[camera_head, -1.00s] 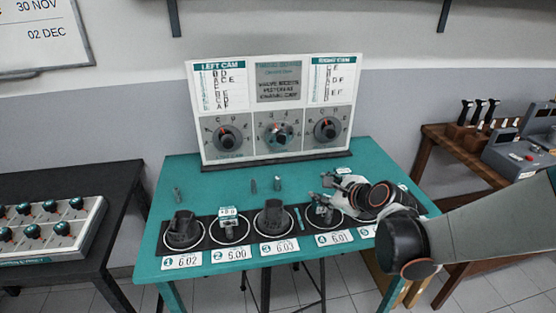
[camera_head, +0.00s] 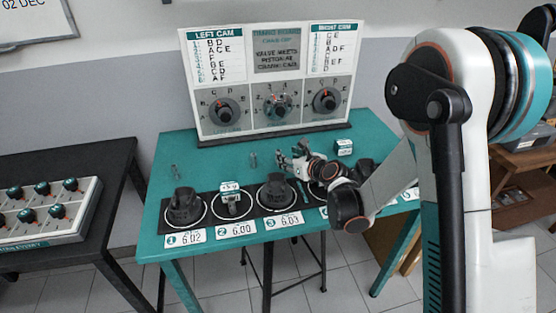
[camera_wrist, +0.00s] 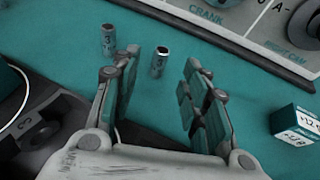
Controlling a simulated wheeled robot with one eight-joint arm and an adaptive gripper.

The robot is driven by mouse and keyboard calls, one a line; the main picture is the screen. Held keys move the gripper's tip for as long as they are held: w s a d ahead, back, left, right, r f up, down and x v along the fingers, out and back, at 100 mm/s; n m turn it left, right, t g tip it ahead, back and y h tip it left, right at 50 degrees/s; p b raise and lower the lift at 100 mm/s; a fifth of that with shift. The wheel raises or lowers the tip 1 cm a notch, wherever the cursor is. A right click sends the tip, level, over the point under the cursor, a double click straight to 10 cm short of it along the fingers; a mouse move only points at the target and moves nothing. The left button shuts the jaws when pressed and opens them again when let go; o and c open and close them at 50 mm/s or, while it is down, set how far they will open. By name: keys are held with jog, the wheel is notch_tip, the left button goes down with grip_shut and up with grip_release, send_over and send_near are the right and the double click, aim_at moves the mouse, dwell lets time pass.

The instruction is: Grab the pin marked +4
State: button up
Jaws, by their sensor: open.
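Small grey metal pins stand on the teal table. In the wrist view one pin (camera_wrist: 159,62) stands ahead, in line with the gap between my fingers. Another pin (camera_wrist: 108,40) stands to its left, just outside the left finger. Both carry small dark marks, and I cannot make out a +4 on either. In the head view one pin (camera_head: 252,160) stands left of my gripper and another (camera_head: 175,171) farther left. My gripper (camera_wrist: 162,84) is open and empty. In the head view my gripper (camera_head: 289,152) is low over the table, and hides the pin ahead of it.
A panel with dials (camera_head: 272,90) stands at the table's back. Several pistons, such as one on the left (camera_head: 184,206), stand along the front on a dark strip. A small labelled box (camera_head: 344,147) is behind my arm; it also shows in the wrist view (camera_wrist: 297,124).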

jog(key=shift+b+x, duration=1.2)
jog(key=shift+x, duration=1.95)
jog(key=shift+d, duration=0.15)
grip_shut()
